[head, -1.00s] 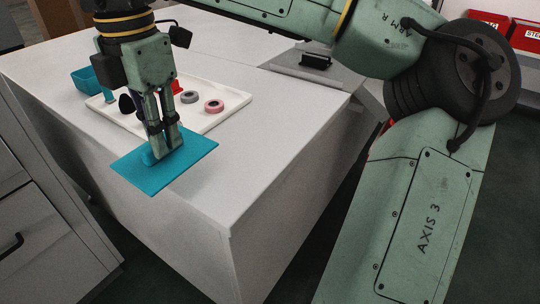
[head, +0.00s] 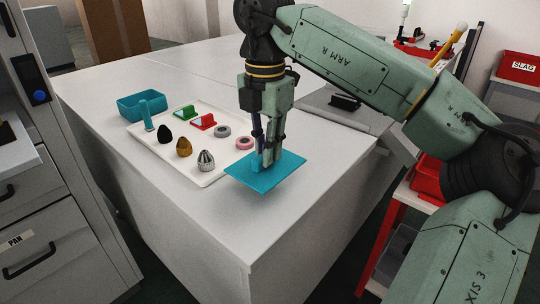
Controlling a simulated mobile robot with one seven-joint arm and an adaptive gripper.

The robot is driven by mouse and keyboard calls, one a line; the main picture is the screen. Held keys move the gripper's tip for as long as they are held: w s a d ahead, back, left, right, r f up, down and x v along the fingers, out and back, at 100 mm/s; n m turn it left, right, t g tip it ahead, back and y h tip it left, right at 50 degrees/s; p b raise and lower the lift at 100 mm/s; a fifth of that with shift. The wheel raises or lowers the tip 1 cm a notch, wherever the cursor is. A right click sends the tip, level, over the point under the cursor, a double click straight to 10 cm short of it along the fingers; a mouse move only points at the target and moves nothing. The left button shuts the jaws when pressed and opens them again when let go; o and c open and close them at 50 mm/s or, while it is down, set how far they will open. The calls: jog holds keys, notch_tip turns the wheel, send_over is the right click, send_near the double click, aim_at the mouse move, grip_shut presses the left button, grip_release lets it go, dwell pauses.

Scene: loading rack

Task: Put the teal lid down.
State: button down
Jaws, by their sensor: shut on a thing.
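The teal lid (head: 279,176) is a flat square plate in the head view, near the front right of the white counter. My gripper (head: 268,162) points down and is shut on the raised handle at the lid's middle. The lid looks roughly level and partly overlaps the right end of the white tray in the picture. A shadow shows on the counter by its front corner; whether it touches the counter I cannot tell. A teal open box (head: 142,105) stands at the back left of the counter.
The white tray (head: 196,176) holds a teal upright piece (head: 146,115), several cone-like pieces, a grey ring (head: 223,131), a pink ring (head: 244,143), and red and green pieces. The white counter (head: 200,225) is clear in front of the tray. A grey panel with a black handle (head: 345,102) lies behind my gripper.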

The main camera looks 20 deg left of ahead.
jog(key=shift+w+d, duration=0.3)
jog(key=shift+w, duration=0.3)
notch_tip(320, 180, down, 3)
jog(key=shift+s+r+p, duration=0.1)
jog(key=shift+s+p, duration=0.05)
jog(key=shift+p, duration=0.35)
jog(key=shift+f, duration=0.45)
jog(key=shift+f, duration=0.1)
jog(key=c, duration=1.6)
grip_release()
jog(key=shift+o, duration=0.2)
notch_tip(320, 180, up, 12)
jog(key=shift+r+b, duration=0.15)
jog(key=shift+b, duration=0.15)
jog(key=shift+a, duration=0.1)
